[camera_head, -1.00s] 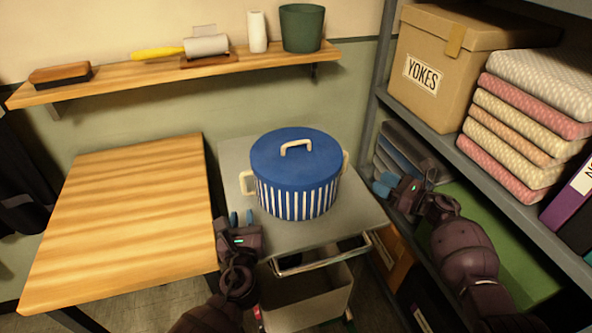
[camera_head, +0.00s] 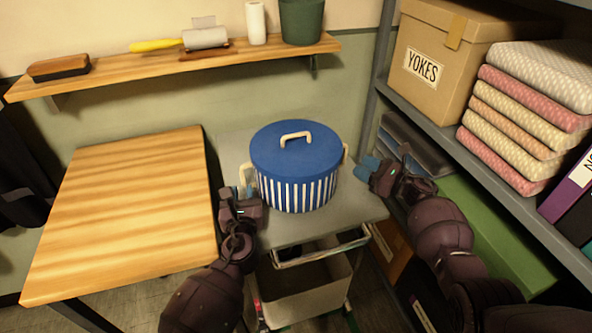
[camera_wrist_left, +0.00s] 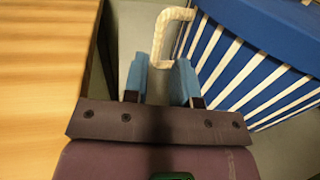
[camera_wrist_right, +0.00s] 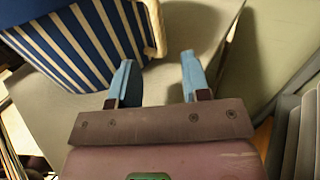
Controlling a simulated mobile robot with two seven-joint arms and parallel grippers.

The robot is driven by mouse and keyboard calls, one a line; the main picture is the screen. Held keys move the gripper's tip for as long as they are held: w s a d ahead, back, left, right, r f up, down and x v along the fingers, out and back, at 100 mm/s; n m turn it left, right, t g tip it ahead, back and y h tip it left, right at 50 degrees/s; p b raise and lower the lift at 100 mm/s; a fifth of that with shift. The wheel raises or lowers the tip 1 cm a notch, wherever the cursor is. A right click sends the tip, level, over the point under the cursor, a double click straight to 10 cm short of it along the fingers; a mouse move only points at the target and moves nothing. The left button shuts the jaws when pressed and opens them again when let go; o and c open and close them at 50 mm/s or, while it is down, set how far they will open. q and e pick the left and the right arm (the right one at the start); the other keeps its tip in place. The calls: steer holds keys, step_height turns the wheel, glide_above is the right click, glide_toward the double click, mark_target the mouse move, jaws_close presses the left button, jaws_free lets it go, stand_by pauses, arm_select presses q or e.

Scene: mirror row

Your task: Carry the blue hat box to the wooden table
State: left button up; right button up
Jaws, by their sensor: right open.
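The blue hat box (camera_head: 295,165), round with white stripes, a blue lid and cream handles, stands upright on a grey cart top (camera_head: 290,228). The wooden table (camera_head: 125,215) is to its left, with a bare top. My left gripper (camera_head: 238,193) is open just left of the box, near its left side handle (camera_head: 245,175); in the left wrist view that handle (camera_wrist_left: 170,35) lies just ahead of and between the fingers (camera_wrist_left: 160,80), not gripped.
A shelf on the right holds a YOKES carton (camera_head: 450,60), folded cloths (camera_head: 530,110) and a green box (camera_head: 490,235) close to my right arm. A wall shelf (camera_head: 180,72) with small items runs behind. A narrow gap separates cart and table.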

mark_target(243, 177)
arm_select(q)
steer(key=shift+w+a, duration=0.15)
steer(key=shift+w, duration=1.15)
steer(key=shift+w+a, duration=0.15)
steer(key=shift+w, duration=1.15)
arm_select(e)
steer(key=shift+x, duration=2.6)
arm_select(q)
steer(key=shift+c, duration=0.2)
arm_select(e)
steer(key=shift+c, duration=0.2)
arm_select(q)
jaws_close()
arm_select(e)
steer(key=c, duration=0.5)
jaws_close()
